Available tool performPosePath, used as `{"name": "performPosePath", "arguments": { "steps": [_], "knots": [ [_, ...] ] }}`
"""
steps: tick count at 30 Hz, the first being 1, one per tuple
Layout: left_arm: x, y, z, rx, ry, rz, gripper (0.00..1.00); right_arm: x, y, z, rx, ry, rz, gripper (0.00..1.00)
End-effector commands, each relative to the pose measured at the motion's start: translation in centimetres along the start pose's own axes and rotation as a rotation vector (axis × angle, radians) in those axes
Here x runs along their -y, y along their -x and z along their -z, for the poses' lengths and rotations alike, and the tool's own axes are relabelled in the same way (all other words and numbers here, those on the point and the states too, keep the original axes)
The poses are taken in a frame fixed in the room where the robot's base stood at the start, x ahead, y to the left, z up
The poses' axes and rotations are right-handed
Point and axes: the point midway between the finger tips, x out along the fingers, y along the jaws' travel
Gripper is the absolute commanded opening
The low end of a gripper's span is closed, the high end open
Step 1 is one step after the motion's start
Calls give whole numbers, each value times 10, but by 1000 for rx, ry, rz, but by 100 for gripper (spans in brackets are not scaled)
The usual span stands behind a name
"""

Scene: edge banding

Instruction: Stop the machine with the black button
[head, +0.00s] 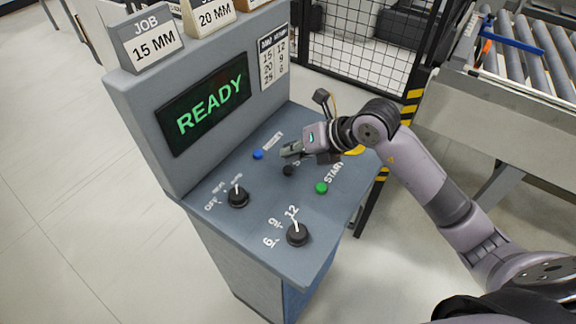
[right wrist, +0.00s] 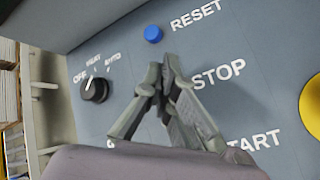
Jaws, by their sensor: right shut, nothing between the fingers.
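The black button (head: 288,170) sits on the sloping grey console panel beside the partly covered STOP label. My right gripper (head: 288,151) is just above and behind it in the head view, its fingers shut and empty. I cannot tell from the head view whether they touch the panel. In the right wrist view the closed fingertips (right wrist: 167,70) point at the panel to the left of the word STOP (right wrist: 217,75), and the black button is hidden there. My left gripper is not in view.
Nearby are a blue RESET button (head: 257,155), a green START button (head: 321,188), a partly hidden yellow part (head: 354,151) and two black knobs (head: 238,198) (head: 298,234). The screen (head: 205,104) reads READY. A mesh fence (head: 350,45) and roller conveyor (head: 530,60) stand behind.

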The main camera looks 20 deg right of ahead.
Motion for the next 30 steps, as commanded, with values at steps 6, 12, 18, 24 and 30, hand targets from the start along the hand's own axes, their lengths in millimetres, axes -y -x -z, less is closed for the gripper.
{"name": "performPosePath", "arguments": {
  "steps": [6,12,18,24,30],
  "knots": [
    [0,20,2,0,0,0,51,-14,19,-14,1,1,0,0],
    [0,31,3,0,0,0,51,-22,30,-22,0,1,0,0],
    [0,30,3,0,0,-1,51,-22,30,-21,-1,0,0,0],
    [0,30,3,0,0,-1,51,-22,30,-22,0,0,0,0],
    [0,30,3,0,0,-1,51,-22,30,-22,0,0,0,0]
  ]
}}
